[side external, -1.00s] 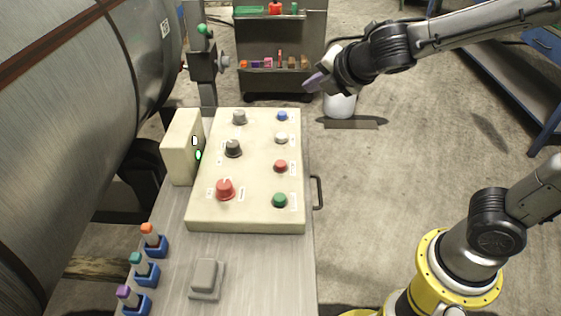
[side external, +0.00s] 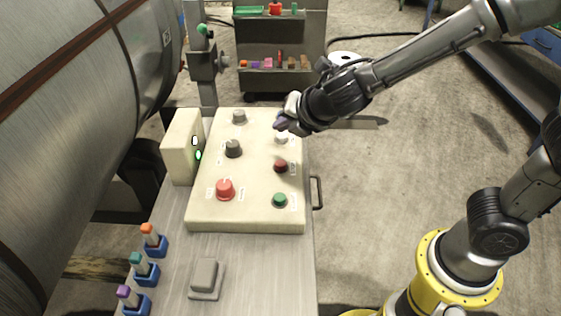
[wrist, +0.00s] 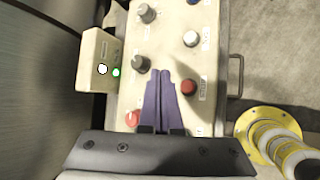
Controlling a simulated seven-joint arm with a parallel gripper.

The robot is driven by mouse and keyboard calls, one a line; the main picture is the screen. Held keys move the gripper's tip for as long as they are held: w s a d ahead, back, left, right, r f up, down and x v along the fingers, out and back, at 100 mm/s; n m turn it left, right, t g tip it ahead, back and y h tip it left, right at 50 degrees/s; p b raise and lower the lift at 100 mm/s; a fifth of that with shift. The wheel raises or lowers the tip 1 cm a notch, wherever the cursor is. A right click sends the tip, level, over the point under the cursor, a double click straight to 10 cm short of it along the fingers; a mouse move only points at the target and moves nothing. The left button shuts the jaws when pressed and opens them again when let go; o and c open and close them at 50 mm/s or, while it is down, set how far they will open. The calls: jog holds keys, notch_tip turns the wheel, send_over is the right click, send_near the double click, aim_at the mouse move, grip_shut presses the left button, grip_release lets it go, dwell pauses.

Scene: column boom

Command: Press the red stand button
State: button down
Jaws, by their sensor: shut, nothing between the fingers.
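A cream control panel (side external: 255,215) lies on the bench. Its right column holds a small red button (side external: 280,166), which also shows in the wrist view (wrist: 188,87) just right of my fingertips. A larger red knob (side external: 225,189) sits in the left column and appears in the wrist view (wrist: 132,118) at lower left. My gripper (side external: 279,125) is above the far right part of the panel, near the white button (side external: 281,139). Its purple fingers (wrist: 160,73) are together and empty. They look apart from the red button.
A green button (side external: 280,200) sits on the near side of the red one. Black (side external: 233,148) and grey (side external: 239,117) knobs stand to the left. A cream box (side external: 181,150) with a lit green light is beside the panel. A handle (side external: 317,192) sticks out at right.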

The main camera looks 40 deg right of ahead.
aim_at(282, 166)
jog(key=shift+f, duration=3.85)
jog(key=shift+f, duration=0.2)
jog(key=shift+f, duration=0.2)
jog(key=shift+f, duration=0.55)
jog(key=shift+r, duration=0.95)
jog(key=shift+r, duration=2.5)
